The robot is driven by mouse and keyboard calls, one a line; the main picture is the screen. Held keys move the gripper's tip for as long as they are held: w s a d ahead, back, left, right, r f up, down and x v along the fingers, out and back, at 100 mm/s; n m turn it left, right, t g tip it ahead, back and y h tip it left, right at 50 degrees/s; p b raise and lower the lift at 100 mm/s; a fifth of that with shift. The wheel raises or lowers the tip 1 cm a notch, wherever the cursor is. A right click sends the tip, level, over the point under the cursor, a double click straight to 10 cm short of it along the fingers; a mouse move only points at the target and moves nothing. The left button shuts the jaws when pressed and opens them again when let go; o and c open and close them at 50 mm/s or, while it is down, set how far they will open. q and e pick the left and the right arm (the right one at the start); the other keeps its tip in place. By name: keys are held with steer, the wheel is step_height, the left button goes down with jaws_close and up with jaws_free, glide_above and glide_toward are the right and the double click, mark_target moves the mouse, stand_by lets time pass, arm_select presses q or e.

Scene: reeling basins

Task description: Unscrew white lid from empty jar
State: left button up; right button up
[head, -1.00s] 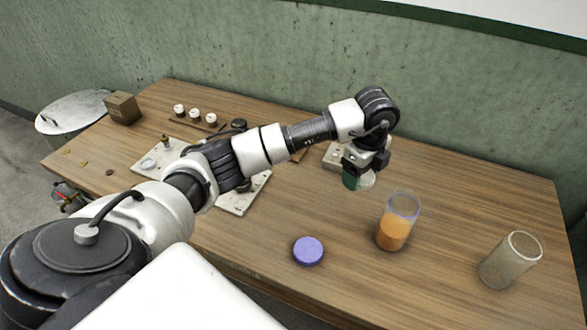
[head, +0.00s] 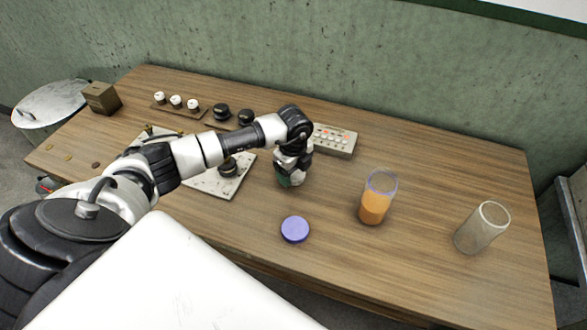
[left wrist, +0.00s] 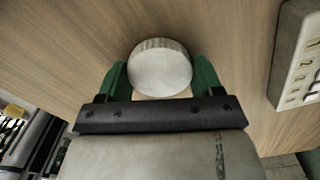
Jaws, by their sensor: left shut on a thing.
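My left gripper (head: 290,180) is over the middle of the table, to the left of the jars. Its green fingers are shut on the round white lid (left wrist: 160,68), one on each side, in the left wrist view. I cannot tell whether the lid touches the table. The empty clear jar (head: 482,228) stands upright at the right of the table, with no lid on its open top. My right gripper is not in view.
A jar with orange contents (head: 377,200) stands left of the empty jar. A purple lid (head: 295,229) lies near the front edge. A button panel (head: 335,140) is behind my gripper. Black and white knobs are at the back left. Bare wood lies between the jars.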

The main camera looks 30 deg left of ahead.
arm_select(q)
steer(key=shift+f, duration=0.2)
steer(key=shift+f, duration=0.2)
steer(key=o, duration=1)
steer(key=shift+r, duration=0.1)
steer(key=shift+r, duration=0.6)
step_height(320, 180, up, 11)
steer(key=b, duration=0.2)
